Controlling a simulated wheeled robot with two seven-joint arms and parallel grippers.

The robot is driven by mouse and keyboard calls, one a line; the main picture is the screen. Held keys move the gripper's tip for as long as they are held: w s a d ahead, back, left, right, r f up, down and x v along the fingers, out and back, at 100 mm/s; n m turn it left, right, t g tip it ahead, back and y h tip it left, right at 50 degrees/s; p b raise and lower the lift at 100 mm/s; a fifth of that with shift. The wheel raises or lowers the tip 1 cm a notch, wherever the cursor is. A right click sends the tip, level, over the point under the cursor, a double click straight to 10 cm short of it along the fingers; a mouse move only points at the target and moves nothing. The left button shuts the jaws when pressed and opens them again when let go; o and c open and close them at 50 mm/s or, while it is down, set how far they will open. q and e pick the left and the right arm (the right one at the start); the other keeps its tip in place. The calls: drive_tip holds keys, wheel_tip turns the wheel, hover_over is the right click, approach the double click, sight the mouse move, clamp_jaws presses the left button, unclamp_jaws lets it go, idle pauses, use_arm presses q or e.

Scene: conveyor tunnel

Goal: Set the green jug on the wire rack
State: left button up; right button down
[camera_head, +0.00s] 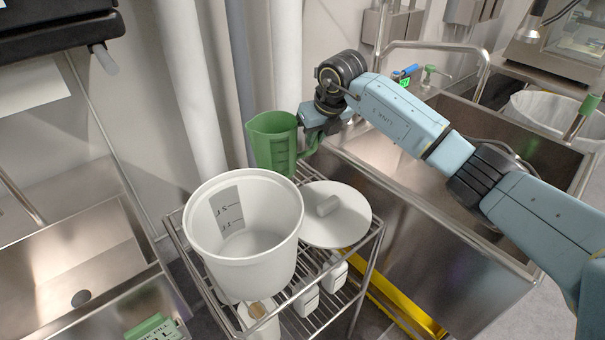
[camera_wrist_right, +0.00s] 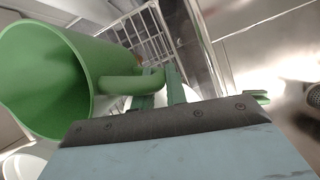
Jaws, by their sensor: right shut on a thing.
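The green jug (camera_head: 272,145) is upright at the back of the wire rack (camera_head: 368,262), behind the white bucket. I cannot tell whether its base touches the rack, because the bucket hides that part. My right gripper (camera_head: 312,137) is shut on the jug's handle at the jug's right side. In the right wrist view the jug (camera_wrist_right: 50,80) fills the left side, its handle (camera_wrist_right: 125,87) reaching to the gripper fingers (camera_wrist_right: 160,90). The wire rack (camera_wrist_right: 150,35) shows behind it. My left gripper is not in view.
A large white bucket (camera_head: 245,235) and a round white lid (camera_head: 337,215) take up most of the rack's top. White bottles (camera_head: 306,300) stand on a lower shelf. Steel sinks stand left (camera_head: 80,260) and right (camera_head: 450,190) of the rack. Pipes (camera_head: 190,90) rise behind it.

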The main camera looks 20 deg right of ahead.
wheel_tip(320, 180, down, 4)
drive_tip(key=shift+f+b, duration=0.25)
drive_tip(key=shift+b, duration=0.2)
drive_tip(key=shift+w+f, duration=0.1)
drive_tip(key=shift+f, duration=0.4)
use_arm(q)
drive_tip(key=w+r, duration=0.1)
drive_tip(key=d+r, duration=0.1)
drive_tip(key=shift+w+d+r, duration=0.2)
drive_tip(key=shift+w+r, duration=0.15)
use_arm(e)
drive_tip(key=c, duration=1.8)
unclamp_jaws()
drive_tip(key=shift+c, duration=0.2)
drive_tip(key=o, duration=0.4)
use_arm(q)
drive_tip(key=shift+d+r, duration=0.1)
use_arm(e)
drive_tip(key=shift+o, duration=0.2)
